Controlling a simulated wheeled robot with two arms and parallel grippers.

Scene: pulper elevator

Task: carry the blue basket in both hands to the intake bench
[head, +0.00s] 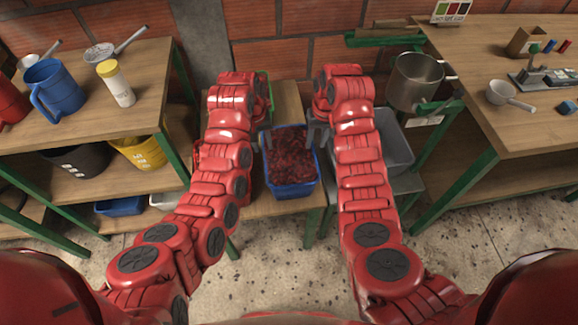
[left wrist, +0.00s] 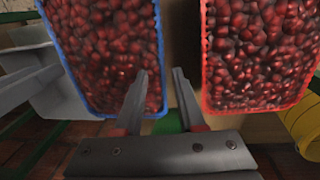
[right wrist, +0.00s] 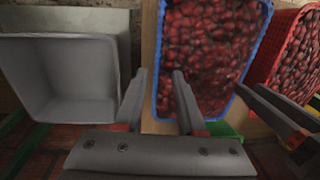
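The blue basket (head: 292,190), full of dark red cherries, stands upright on a low wooden bench (head: 268,209) between my arms. My left gripper (head: 263,138) is at its left side. In the left wrist view, its open fingers (left wrist: 160,72) lie on either side of the basket's blue rim (left wrist: 161,45), with gaps showing. My right gripper (head: 318,132) is at its right side. In the right wrist view, its open fingers (right wrist: 159,72) likewise straddle the opposite rim. I cannot tell how deep the fingers reach. No label shows which bench is the intake bench.
A red basket (left wrist: 255,108) of cherries stands close beside the blue one, mostly behind my left arm in the head view. A grey bin (head: 396,150) is on the right. Higher tables flank both sides, with a steel pot (head: 416,82) at the right table. Speckled floor is clear in front.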

